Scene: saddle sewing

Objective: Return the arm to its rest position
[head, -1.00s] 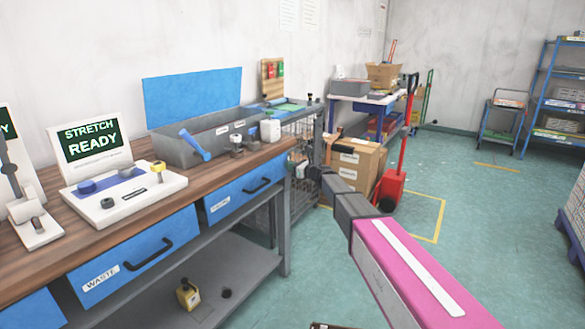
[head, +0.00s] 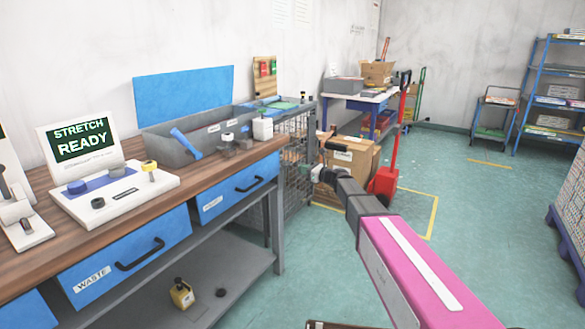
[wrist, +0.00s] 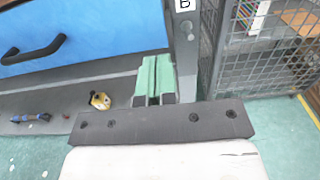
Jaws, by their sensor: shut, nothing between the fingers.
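My gripper (wrist: 154,78) shows in the wrist view as two green fingers side by side, closed together with nothing held. It is beside the workbench's grey right leg (wrist: 187,50), in front of the blue drawers and above the lower shelf in that view. In the head view my pink and dark grey arm reaches forward from the lower right, past the bench's right end. Its far end is small there, in front of the wire cage and cardboard boxes, and the fingers are hard to make out.
The wooden workbench (head: 95,210) with blue drawers (head: 130,250) fills the left. A wire cage (head: 292,170) stands past its end. Cardboard boxes (head: 352,160) and a red pallet jack (head: 385,182) are ahead. Open floor (head: 480,215) lies right.

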